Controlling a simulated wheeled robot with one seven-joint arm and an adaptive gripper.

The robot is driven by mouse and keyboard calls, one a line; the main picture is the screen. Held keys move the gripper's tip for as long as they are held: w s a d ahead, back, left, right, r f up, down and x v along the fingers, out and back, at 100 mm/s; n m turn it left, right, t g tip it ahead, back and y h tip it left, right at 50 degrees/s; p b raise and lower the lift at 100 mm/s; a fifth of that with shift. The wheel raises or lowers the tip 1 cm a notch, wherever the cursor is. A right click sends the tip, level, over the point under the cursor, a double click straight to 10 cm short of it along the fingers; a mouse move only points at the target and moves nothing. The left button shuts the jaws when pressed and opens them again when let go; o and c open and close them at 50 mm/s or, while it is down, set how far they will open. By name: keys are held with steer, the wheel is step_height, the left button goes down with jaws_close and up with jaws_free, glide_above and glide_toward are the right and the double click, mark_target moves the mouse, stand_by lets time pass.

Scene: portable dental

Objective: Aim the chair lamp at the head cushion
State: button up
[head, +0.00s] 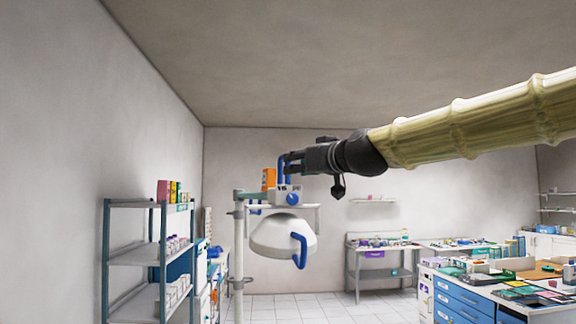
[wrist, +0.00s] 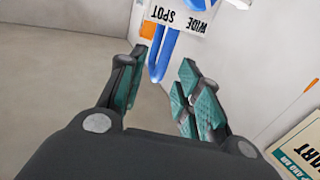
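The chair lamp (head: 284,234) hangs from a pale post in the head view, a white dome with a blue handle (head: 300,250) on its right side. Above the dome is a white box (head: 287,197) with a blue knob. My gripper (head: 290,164) is just above this box, beside a blue upright bar. In the wrist view my gripper (wrist: 163,68) is open. A blue bar (wrist: 165,56) lies between or just beyond its fingertips; contact cannot be told. A white panel (wrist: 182,18) reads "WIDE" and "SPOT" upside down. The head cushion is not in view.
A shelf unit (head: 148,204) with boxes stands at the left. A blue-drawered counter (head: 463,299) with trays is at the right, and a bench (head: 352,262) is by the back wall. A sign (wrist: 302,145) shows at the wrist view's lower right. Tiled floor between is clear.

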mark_target(288, 164)
steer(key=p+x, duration=0.1)
steer(key=x, duration=0.3)
steer(key=shift+w+a, duration=0.1)
steer(key=shift+a, duration=0.05)
steer(key=shift+w+a+p, duration=0.2)
steer(key=shift+p, duration=0.1)
steer(key=shift+w, duration=0.15)
jaws_close()
